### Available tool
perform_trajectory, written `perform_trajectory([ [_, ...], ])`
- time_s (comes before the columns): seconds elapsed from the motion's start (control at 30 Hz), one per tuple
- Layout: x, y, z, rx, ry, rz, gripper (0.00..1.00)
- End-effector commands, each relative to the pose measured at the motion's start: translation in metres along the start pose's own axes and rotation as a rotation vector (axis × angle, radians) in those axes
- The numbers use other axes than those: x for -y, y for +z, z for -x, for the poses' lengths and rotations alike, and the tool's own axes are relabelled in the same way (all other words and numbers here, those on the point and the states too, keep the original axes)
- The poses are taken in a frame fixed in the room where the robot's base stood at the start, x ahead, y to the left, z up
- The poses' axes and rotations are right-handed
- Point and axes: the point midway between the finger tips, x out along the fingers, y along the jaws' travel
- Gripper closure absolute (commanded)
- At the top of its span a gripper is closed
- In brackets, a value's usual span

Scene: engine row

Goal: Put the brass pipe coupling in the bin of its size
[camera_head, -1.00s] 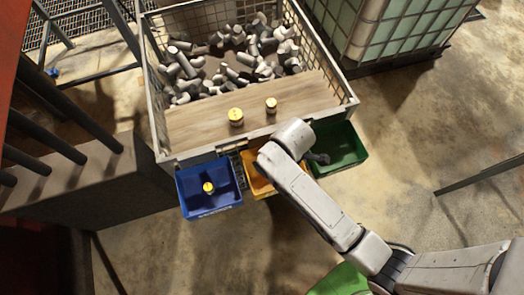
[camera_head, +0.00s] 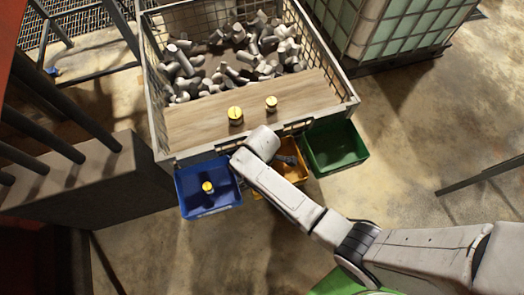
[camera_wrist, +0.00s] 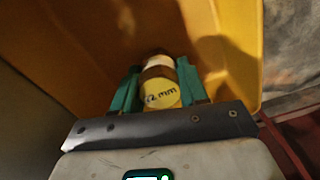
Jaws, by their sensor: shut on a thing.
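My gripper (camera_wrist: 158,78) has its two green fingers closed on the brass pipe coupling (camera_wrist: 160,93) in the wrist view. The coupling's yellow end face has dark lettering that reads like "22 mm", its first digit partly unclear. The coupling is at the yellow bin (camera_wrist: 75,30), whose walls surround it in that view; I cannot tell if it touches the bin floor. In the head view my arm's end is over the yellow bin (camera_head: 297,172) and hides part of it and the held coupling. The blue bin (camera_head: 190,203) and green bin (camera_head: 352,152) flank it.
One yellow-topped coupling (camera_head: 208,187) stands in the blue bin. A larger one (camera_head: 235,115) and a smaller one (camera_head: 271,103) stand on the wooden board (camera_head: 190,128). Behind it, a mesh crate (camera_head: 151,90) holds many grey pipe pieces (camera_head: 245,65). The green bin looks empty.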

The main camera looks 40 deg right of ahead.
Motion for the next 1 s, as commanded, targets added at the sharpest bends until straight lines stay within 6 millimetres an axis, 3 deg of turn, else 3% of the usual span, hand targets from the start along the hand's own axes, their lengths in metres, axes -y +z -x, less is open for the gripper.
perform_trajectory([
  [0.3,0.000,0.000,-0.003,-0.001,0.001,0.000,0.94],
  [0.33,0.000,0.000,-0.002,-0.001,0.000,0.000,0.54],
  [0.57,0.000,0.000,-0.002,-0.001,0.000,0.000,0.32],
  [0.83,0.000,0.000,0.000,-0.001,0.001,0.000,0.32],
  [1.0,-0.001,-0.001,0.017,-0.003,0.003,0.000,0.32],
])
